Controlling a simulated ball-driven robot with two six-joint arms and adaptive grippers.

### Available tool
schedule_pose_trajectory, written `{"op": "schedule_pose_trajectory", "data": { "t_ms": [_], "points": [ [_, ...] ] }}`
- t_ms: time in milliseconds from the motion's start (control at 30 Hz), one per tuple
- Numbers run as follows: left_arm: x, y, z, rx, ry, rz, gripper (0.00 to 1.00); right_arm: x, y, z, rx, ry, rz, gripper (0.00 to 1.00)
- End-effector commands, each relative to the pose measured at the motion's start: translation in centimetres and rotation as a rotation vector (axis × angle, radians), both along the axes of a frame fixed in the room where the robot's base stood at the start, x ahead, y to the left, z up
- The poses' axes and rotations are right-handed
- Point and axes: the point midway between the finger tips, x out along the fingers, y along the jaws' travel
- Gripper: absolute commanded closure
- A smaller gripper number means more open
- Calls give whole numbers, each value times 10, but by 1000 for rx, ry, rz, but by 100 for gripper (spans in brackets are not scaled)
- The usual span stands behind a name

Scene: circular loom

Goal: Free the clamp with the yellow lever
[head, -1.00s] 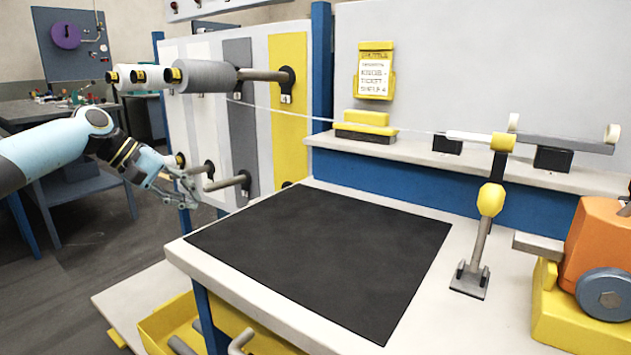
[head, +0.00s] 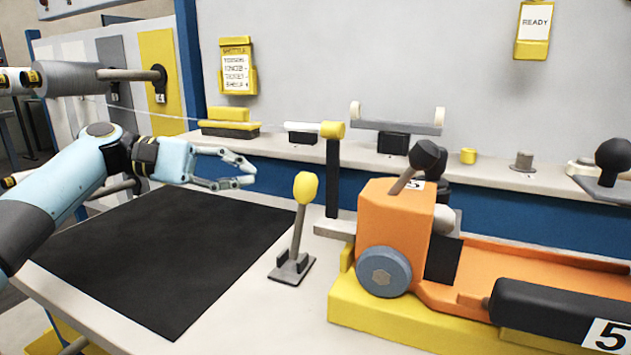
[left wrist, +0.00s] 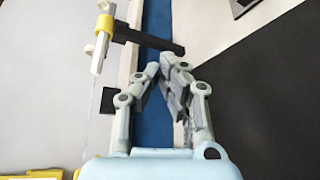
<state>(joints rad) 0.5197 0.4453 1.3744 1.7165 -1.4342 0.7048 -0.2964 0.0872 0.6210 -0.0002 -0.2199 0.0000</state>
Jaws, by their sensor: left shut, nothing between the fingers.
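The yellow lever (head: 305,189) has a yellow knob on a grey rod, tilted slightly right. The rod rises from a small grey bracket (head: 291,268) on the bench, right of the black mat. Which part is the clamp I cannot tell for certain. My left gripper (head: 250,172) is over the far part of the mat, left of the knob and apart from it. Its fingers point right and are shut and empty. In the left wrist view the fingers (left wrist: 165,73) meet near the picture's middle, and the lever does not show. My right gripper is not in view.
A dark post with a yellow cap (head: 333,130) stands just behind the lever. An orange machine (head: 395,222) on a yellow base is close on its right. A thin thread runs to the cap. The black mat (head: 165,260) is clear.

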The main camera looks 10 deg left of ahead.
Motion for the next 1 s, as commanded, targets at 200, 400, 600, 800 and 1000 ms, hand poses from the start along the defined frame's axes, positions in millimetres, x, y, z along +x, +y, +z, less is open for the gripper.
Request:
{"op": "schedule_pose_trajectory", "data": {
  "t_ms": [200,400,600,800,1000],
  "points": [
    [0,-1,0,0,0,0,100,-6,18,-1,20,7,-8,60],
    [5,-18,-4,-3,-1,-1,100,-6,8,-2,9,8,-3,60],
    [17,-57,-13,-4,-1,-3,100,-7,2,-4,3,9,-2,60],
    [29,-96,-22,-3,-1,-1,100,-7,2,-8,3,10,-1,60],
    [2,-94,-9,2,-2,1,100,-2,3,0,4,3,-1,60]
  ]
}}
